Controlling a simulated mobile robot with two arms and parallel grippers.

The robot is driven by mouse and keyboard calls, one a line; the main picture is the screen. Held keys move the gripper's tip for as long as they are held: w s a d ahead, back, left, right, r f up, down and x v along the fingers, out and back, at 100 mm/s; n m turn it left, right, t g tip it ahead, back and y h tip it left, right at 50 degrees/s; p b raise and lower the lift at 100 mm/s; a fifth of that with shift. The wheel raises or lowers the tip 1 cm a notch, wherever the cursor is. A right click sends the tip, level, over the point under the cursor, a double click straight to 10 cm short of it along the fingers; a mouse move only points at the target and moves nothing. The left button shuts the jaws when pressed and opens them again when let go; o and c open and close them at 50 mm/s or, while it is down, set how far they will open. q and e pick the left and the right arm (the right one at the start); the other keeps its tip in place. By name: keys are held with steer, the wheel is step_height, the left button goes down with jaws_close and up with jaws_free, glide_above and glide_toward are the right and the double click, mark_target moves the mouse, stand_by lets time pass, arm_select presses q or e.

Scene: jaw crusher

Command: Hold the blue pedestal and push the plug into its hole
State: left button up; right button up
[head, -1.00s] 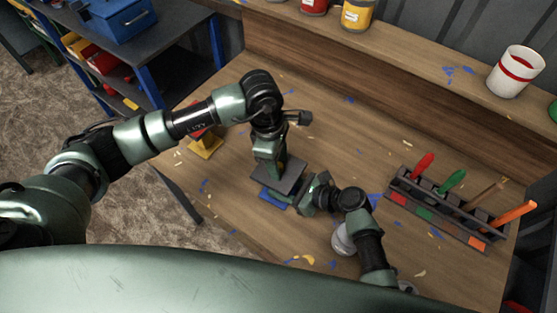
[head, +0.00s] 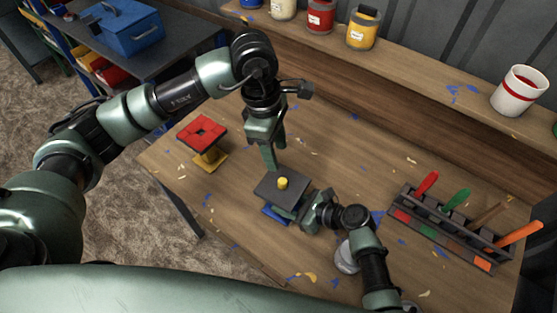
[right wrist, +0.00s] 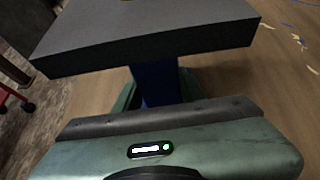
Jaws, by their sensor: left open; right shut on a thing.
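The blue pedestal (head: 274,213) stands on the table with a dark grey square top (head: 266,188). A short yellow plug (head: 283,183) stands upright near the middle of that top and sticks up from it; how deep it sits cannot be seen. My left gripper (head: 274,156) is open and empty, pointing down just above and behind the plug, apart from it. My right gripper (head: 302,214) is shut on the pedestal below its top from the right. The right wrist view shows its fingers around the blue stem (right wrist: 157,84), under the grey slab (right wrist: 150,35).
A yellow pedestal with a red top (head: 203,132) stands at the left. A rack (head: 445,236) with several coloured-handled tools is at the right. Paint cans (head: 363,28) and a white cup (head: 519,92) stand on the raised back shelf. Chips litter the table.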

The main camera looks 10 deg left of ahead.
stand_by(0.4)
steer(key=o, duration=1.1)
steer(key=shift+c, duration=0.2)
steer(key=v, duration=1.2)
steer(key=shift+f, duration=0.1)
steer(key=shift+s, duration=0.1)
